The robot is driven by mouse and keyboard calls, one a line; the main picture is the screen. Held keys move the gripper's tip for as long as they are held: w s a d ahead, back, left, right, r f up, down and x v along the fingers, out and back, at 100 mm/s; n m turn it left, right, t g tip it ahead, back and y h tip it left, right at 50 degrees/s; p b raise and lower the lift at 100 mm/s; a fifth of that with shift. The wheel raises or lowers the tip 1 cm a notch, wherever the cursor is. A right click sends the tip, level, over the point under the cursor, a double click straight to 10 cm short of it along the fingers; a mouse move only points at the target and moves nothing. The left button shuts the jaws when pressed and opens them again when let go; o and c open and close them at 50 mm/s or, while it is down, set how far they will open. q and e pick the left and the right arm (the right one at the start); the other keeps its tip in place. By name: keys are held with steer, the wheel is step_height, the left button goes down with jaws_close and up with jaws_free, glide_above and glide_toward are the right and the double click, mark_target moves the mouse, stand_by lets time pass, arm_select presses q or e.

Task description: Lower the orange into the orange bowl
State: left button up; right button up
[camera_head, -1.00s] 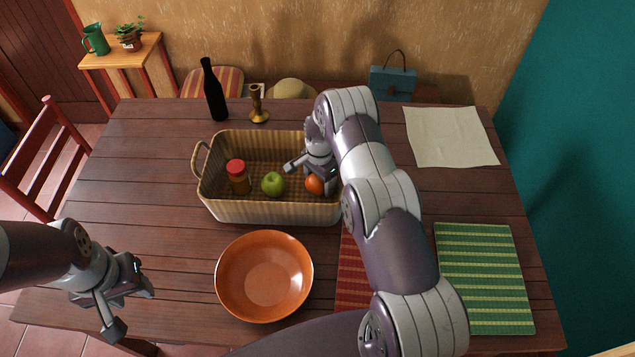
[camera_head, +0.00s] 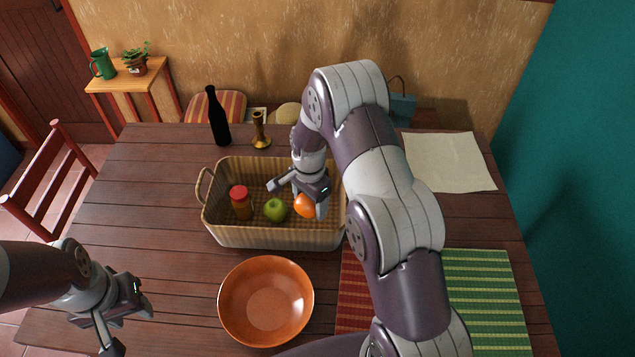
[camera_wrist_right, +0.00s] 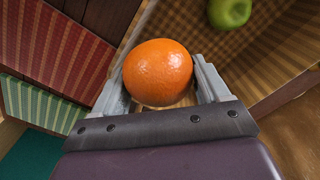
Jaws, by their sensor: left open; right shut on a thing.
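The orange (camera_head: 305,205) is held between the fingers of my right gripper (camera_head: 308,200), above the right part of the wicker basket (camera_head: 270,236). In the right wrist view the orange (camera_wrist_right: 158,72) sits between both fingers of the right gripper (camera_wrist_right: 163,90). The orange bowl (camera_head: 265,300) stands on the table in front of the basket and looks empty. My left gripper (camera_head: 128,325) is open and empty at the table's left front edge, left of the bowl.
In the basket are a green apple (camera_head: 275,210) and a red-lidded jar (camera_head: 241,203). Behind it stand a dark bottle (camera_head: 218,120) and a brass candlestick (camera_head: 260,132). Red (camera_head: 352,290) and green (camera_head: 487,300) mats lie right of the bowl; a pale cloth (camera_head: 448,162) lies behind.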

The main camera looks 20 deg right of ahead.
steer(key=s+a+f+p, duration=0.1)
steer(key=s+a+f, duration=0.1)
steer(key=s+a, duration=1.1)
steer(key=s, duration=0.3)
steer(key=shift+a+p, duration=0.3)
steer(key=shift+a, duration=0.05)
steer(key=shift+f, duration=0.1)
steer(key=b, duration=0.5)
glide_above(286, 307)
steer(key=shift+f, duration=3.3)
steer(key=shift+f+b, duration=0.85)
steer(key=shift+f, duration=0.5)
